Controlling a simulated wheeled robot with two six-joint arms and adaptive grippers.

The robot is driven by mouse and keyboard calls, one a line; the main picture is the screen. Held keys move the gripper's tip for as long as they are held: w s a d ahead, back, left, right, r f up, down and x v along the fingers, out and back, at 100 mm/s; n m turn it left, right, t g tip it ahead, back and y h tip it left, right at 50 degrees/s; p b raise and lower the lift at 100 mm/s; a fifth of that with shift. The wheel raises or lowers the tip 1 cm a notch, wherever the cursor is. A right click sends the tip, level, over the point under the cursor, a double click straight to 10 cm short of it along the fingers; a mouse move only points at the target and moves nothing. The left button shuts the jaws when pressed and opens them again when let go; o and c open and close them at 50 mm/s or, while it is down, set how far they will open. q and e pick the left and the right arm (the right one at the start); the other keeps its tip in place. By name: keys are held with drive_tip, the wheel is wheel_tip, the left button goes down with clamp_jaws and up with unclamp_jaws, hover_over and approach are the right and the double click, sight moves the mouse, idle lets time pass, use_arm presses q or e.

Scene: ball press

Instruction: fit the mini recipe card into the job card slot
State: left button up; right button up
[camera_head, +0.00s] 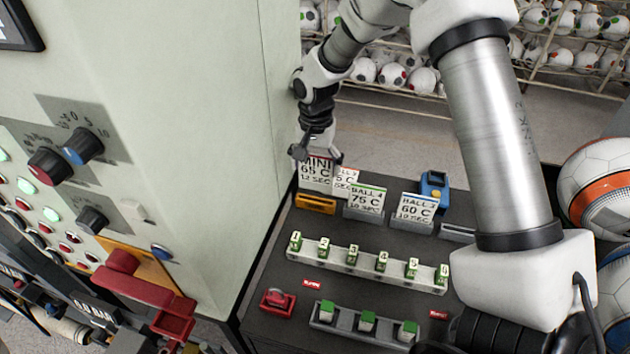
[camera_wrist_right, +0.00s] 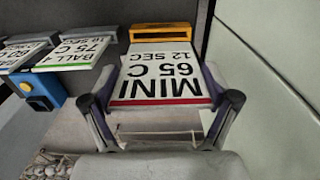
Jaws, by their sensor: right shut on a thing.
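The mini recipe card (camera_head: 316,173) is white, with a red stripe and the text MINI 65 C 12 SEC. My right gripper (camera_head: 316,148) is shut on its upper part and holds it upright. In the right wrist view the card (camera_wrist_right: 158,82) lies between the two fingers (camera_wrist_right: 160,98). The orange job card slot (camera_head: 315,204) is directly below the card's lower edge. In the right wrist view the slot (camera_wrist_right: 161,33) is just beyond that edge. I cannot tell whether the edge is inside the slot or just above it. My left gripper is not in view.
Other recipe cards (camera_head: 365,199) (camera_head: 414,208) stand in grey holders right of the slot, one partly behind the mini card. A blue device (camera_head: 435,188) stands behind them. The pale green machine wall (camera_head: 225,120) rises close on the left.

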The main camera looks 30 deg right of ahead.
sight(316, 185)
drive_tip(key=f, duration=0.3)
drive_tip(key=f+p, duration=0.1)
drive_tip(key=f, duration=0.2)
drive_tip(key=shift+w+d+f, duration=0.1)
drive_tip(key=shift+w+d, duration=0.05)
drive_tip(key=shift+d, duration=0.05)
drive_tip(key=shift+w+f, duration=0.1)
drive_tip(key=shift+f, duration=0.2)
drive_tip(key=shift+s+a+r, duration=0.1)
drive_tip(key=shift+s+a, duration=0.05)
drive_tip(key=shift+s, duration=0.1)
drive_tip(key=o, duration=0.7)
drive_tip(key=shift+o, duration=0.9)
drive_tip(key=shift+w+f, duration=0.15)
drive_tip(key=shift+f, duration=0.05)
